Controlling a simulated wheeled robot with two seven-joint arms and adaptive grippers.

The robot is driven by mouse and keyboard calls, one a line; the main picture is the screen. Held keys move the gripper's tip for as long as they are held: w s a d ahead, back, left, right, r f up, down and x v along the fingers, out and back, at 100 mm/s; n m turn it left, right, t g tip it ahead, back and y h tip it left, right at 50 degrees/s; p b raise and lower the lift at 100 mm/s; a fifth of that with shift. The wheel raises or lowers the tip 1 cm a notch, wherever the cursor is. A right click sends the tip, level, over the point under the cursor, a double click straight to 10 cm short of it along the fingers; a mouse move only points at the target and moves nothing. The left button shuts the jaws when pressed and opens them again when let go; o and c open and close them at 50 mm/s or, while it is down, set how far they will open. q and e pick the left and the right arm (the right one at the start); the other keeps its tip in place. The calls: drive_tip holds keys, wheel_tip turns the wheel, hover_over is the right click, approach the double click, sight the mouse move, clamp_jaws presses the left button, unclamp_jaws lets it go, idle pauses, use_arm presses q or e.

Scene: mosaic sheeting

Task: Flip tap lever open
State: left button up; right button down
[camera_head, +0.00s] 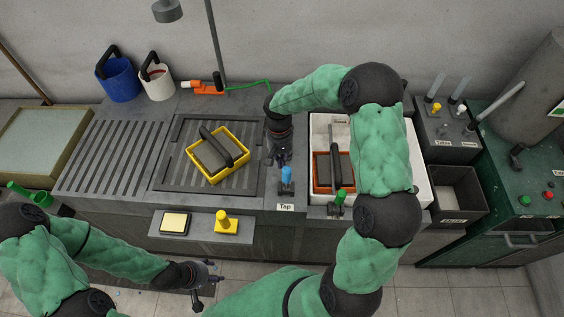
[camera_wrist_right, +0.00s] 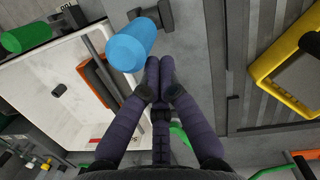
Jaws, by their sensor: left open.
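The tap lever is a blue-topped handle (camera_head: 287,174) standing upright at the counter's front edge, above a "Tap" label (camera_head: 286,207). Its blue cylinder (camera_wrist_right: 132,45) is large in the right wrist view, just left of my fingertips. My right gripper (camera_head: 281,157) reaches down from above, just behind and slightly left of the lever. In the wrist view its fingers (camera_wrist_right: 160,62) are together with nothing between them. They are close beside the blue cylinder; I cannot tell whether they touch it. My left gripper (camera_head: 205,285) is open and empty, low in front of the counter.
A yellow tray (camera_head: 219,172) with a handled float sits on the ribbed drainer. Right of the tap is a white basin (camera_head: 423,185) with an orange-edged float. A green lever (camera_head: 340,197) stands at its front.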

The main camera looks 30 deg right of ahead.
drive_tip(key=shift+s+a+t+b, duration=0.2)
drive_tip(key=shift+s+t+b, duration=0.15)
drive_tip(key=shift+b, duration=0.15)
drive_tip(key=s+a+f+t+h+b, duration=0.1)
drive_tip(key=s+a+t+h+b, duration=0.2)
drive_tip(key=b, duration=1.5)
drive_tip(key=shift+s+a+f+t+h+b, duration=0.35)
drive_tip(key=shift+s+a+t, duration=0.65)
drive_tip(key=shift+s, duration=1.4)
drive_tip(key=shift+d, duration=0.1)
drive_tip(key=w+r+p+v, duration=0.1)
drive_tip(key=p+v, duration=0.3)
drive_tip(key=v, duration=0.7)
drive_tip(key=shift+w+d+r, duration=0.2)
drive_tip(key=shift+w, duration=0.4)
